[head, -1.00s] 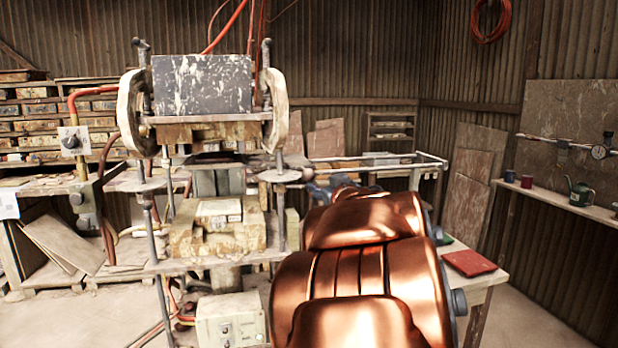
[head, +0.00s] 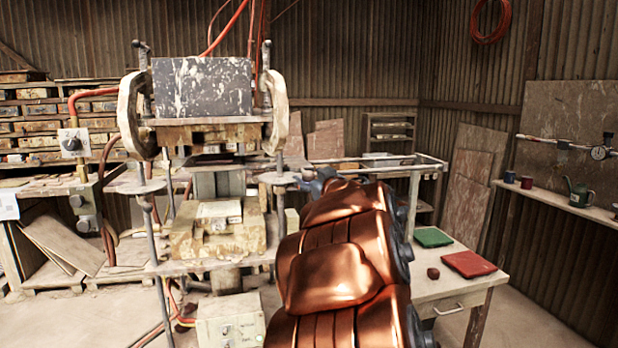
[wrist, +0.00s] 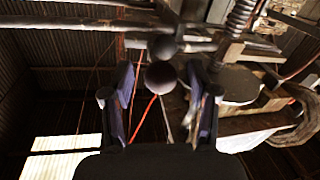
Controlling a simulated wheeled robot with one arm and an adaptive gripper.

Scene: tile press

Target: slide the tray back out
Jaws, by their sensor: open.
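The press (head: 207,133) stands left of centre in the head view, its upper block raised above the lower one. A stained, tray-like block (head: 190,240) sits on the lower platform, with a pale slab on top and a small round knob at its front. My gripper (head: 312,182) is right of the press posts, mostly hidden behind my copper arm. In the wrist view my gripper (wrist: 160,72) is open, a finger on each side of a dark ball knob (wrist: 160,78). I cannot tell whether the fingers touch it. A second dark ball (wrist: 162,47) is just beyond.
A side table at right holds a green pad (head: 433,237), a red pad (head: 468,264) and a small dark red lump (head: 433,273). A control box (head: 229,320) stands below the press. A wall shelf (head: 560,202) holds cups and a can.

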